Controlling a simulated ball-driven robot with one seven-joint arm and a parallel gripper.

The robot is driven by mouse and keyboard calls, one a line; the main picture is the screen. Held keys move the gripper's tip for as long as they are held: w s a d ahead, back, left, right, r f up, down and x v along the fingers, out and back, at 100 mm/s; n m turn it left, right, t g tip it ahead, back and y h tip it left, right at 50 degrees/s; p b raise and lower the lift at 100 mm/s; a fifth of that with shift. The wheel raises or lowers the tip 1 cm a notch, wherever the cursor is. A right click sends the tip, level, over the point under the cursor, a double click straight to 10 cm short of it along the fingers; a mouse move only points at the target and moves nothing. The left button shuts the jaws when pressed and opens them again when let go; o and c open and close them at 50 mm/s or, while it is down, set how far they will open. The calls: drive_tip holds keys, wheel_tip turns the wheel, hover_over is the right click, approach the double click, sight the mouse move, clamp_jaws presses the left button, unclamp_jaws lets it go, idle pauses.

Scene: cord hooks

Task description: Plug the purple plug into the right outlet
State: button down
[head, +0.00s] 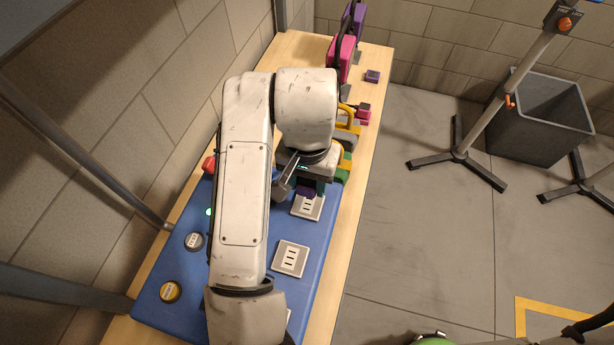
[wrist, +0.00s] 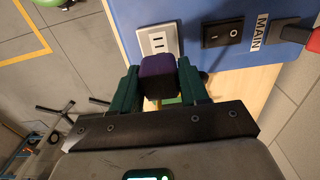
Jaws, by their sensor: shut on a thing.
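The purple plug (wrist: 158,72) is between the green fingers of my gripper (wrist: 160,86) in the wrist view. My gripper is shut on it. In the head view a small part of the purple plug (head: 306,191) shows under my gripper (head: 304,183). A white slotted outlet (wrist: 158,40) on the blue board is just beyond the plug in the wrist view. This looks like the farthest outlet (head: 308,207) in the head view. The plug is close to it, with slots still showing; I cannot tell whether they touch. A second outlet (head: 290,258) is nearer the camera.
The blue board (head: 318,238) lies on a wooden bench (head: 357,190). A black rocker switch (wrist: 222,32) and a MAIN label (wrist: 261,31) sit beside the outlet. Magenta (head: 341,56) and purple items stand at the bench's far end. A grey bin (head: 540,125) is on the floor.

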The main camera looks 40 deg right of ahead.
sight(308, 181)
drive_tip(key=shift+f+b, duration=1.95)
drive_tip(key=shift+f, duration=0.6)
drive_tip(key=shift+f+b, duration=0.45)
drive_tip(key=shift+f, duration=0.2)
drive_tip(key=shift+c, duration=2.4)
unclamp_jaws()
drive_tip(key=shift+r, duration=0.1)
wheel_tip(308, 181, up, 11)
drive_tip(key=shift+f+p, duration=0.1)
drive_tip(key=shift+p, duration=1)
